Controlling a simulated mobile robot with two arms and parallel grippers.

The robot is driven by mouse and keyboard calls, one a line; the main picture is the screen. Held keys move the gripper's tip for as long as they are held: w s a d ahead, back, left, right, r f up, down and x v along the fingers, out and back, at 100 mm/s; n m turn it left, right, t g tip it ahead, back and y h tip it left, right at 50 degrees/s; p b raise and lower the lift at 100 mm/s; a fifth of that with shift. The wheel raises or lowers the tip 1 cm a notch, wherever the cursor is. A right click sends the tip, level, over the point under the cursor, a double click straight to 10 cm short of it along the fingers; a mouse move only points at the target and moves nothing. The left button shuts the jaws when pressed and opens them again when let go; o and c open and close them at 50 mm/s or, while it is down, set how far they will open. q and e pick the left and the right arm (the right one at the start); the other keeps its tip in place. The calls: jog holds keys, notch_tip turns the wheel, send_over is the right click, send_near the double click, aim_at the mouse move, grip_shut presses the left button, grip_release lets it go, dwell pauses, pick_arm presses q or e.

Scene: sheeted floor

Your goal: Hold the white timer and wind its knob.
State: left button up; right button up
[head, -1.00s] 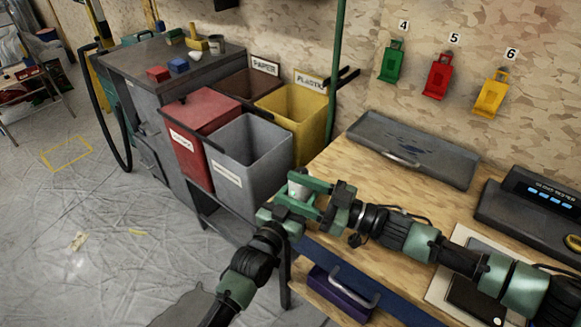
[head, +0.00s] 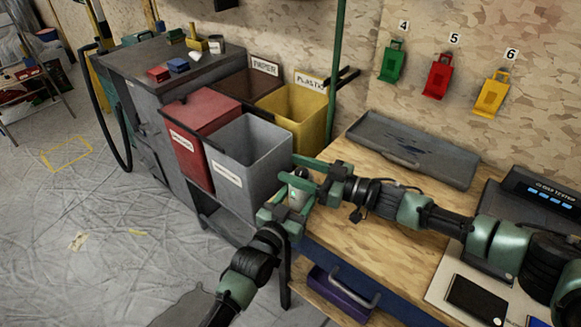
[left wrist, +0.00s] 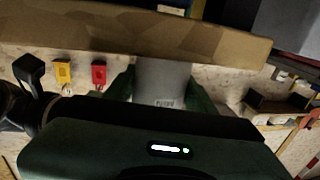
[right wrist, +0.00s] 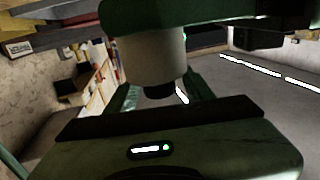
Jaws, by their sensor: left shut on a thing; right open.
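The white timer (head: 297,196) is held by my left gripper (head: 287,209), off the bench's left end. The left wrist view shows its pale body (left wrist: 160,78) between the fingers, with small lettering on it. The right wrist view shows the white body (right wrist: 152,62) with its dark knob (right wrist: 158,89) pointing toward my right gripper. My right gripper (head: 305,173) is open at the timer, its fingers on either side of the knob. I cannot tell whether they touch it. The knob is hidden in the head view.
The wooden bench (head: 360,222) lies under my right arm, with a grey tray (head: 412,148) at its back. A grey bin (head: 240,165), red bin (head: 185,130) and yellow bin (head: 300,115) stand behind the timer. A purple box (head: 340,295) sits below the bench top.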

jog(key=shift+x, duration=0.85)
grip_shut()
pick_arm(q)
jog(key=shift+d, duration=0.1)
pick_arm(e)
jog(key=shift+w+d+r+m+t+h, duration=0.1)
jog(key=shift+w+m+t+h, duration=0.1)
jog(key=shift+m+t+h, duration=1.1)
jog(key=shift+w+d+r+m+t+h, duration=0.15)
jog(key=shift+m+t+h, duration=0.75)
jog(key=shift+t, duration=0.7)
jog(key=shift+f, duration=0.15)
